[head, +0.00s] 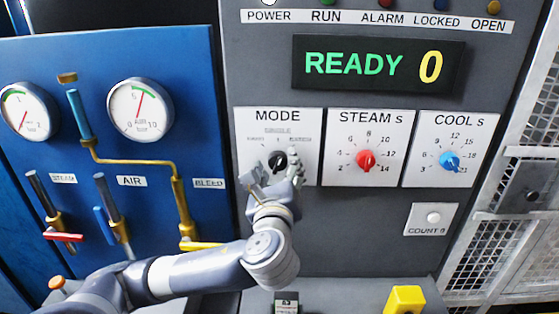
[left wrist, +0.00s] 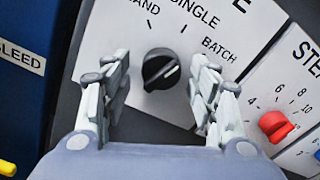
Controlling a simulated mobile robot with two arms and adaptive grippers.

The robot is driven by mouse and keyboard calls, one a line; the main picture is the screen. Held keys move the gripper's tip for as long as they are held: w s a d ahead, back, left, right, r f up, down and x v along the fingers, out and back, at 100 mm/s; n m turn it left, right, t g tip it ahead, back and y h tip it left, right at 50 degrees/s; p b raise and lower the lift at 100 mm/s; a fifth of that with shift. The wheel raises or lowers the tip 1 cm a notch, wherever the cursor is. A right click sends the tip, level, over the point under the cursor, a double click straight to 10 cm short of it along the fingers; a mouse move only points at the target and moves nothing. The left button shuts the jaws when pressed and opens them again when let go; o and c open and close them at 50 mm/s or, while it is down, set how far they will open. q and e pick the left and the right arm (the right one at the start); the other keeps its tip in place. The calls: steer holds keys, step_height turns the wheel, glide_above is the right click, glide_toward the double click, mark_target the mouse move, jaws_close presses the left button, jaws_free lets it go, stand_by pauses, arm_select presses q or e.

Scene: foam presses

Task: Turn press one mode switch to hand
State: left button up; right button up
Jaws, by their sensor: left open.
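The mode switch is a black round knob (head: 278,161) on the white MODE plate (head: 247,136) in the head view. My right gripper is out of view.
The red STEAM knob (head: 366,160) and blue COOL knob (head: 449,161) are to the right. The display (head: 378,65) reads READY 0. On the left, a blue panel (head: 190,75) carries gauges, pipes and valve levers. A yellow block (head: 405,299) is below right.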

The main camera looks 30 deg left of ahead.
arm_select(q)
steer(key=shift+w+a, duration=0.1)
steer(key=shift+w, duration=0.05)
steer(key=shift+s+r, duration=0.1)
steer(key=shift+s, duration=0.15)
steer(key=shift+s+d, duration=0.1)
steer(key=shift+d, duration=0.1)
steer(key=shift+c, duration=1.1)
steer(key=c, duration=0.9)
steer(key=shift+o, duration=0.2)
